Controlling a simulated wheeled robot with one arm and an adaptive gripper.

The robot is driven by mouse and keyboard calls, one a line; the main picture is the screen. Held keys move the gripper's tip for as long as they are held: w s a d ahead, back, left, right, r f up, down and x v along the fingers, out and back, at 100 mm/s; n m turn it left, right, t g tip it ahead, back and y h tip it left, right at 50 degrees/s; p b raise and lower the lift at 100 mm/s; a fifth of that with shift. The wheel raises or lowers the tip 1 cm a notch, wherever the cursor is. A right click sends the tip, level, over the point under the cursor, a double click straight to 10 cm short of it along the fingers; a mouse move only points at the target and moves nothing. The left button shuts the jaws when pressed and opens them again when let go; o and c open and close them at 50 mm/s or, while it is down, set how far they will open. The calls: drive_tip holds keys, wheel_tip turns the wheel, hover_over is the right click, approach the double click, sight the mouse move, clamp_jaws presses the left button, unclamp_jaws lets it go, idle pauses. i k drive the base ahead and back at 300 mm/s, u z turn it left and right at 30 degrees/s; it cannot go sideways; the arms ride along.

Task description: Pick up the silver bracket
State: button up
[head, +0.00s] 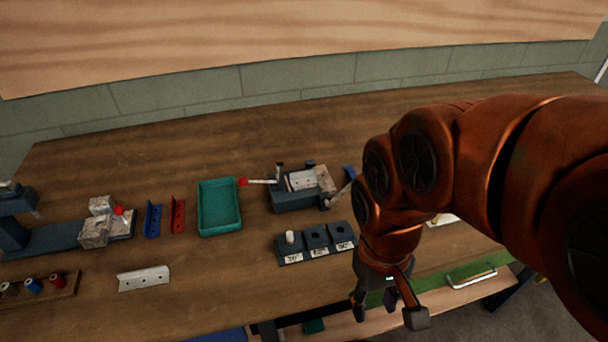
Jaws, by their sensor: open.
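The silver bracket (144,279) is a pale angled strip with small holes. It lies on the wooden table near the front edge, at the left of the head view. My gripper (387,312) hangs at the table's front edge, well to the right of the bracket. Its fingers are spread and nothing shows between them.
A blue bracket (153,220) and a red bracket (178,215) lie left of a green tray (220,232). Behind stands a clamp fixture (291,199) holding a pale plate. A labelled dark block (317,245) and a rack of coloured pieces (40,292) flank the silver bracket.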

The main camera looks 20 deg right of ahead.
sight(304, 177)
drive_tip(key=u, duration=2.75)
drive_tip(key=k, duration=0.9)
drive_tip(key=z, duration=1.45)
drive_tip(key=i, duration=0.5)
drive_tip(key=u, duration=0.05)
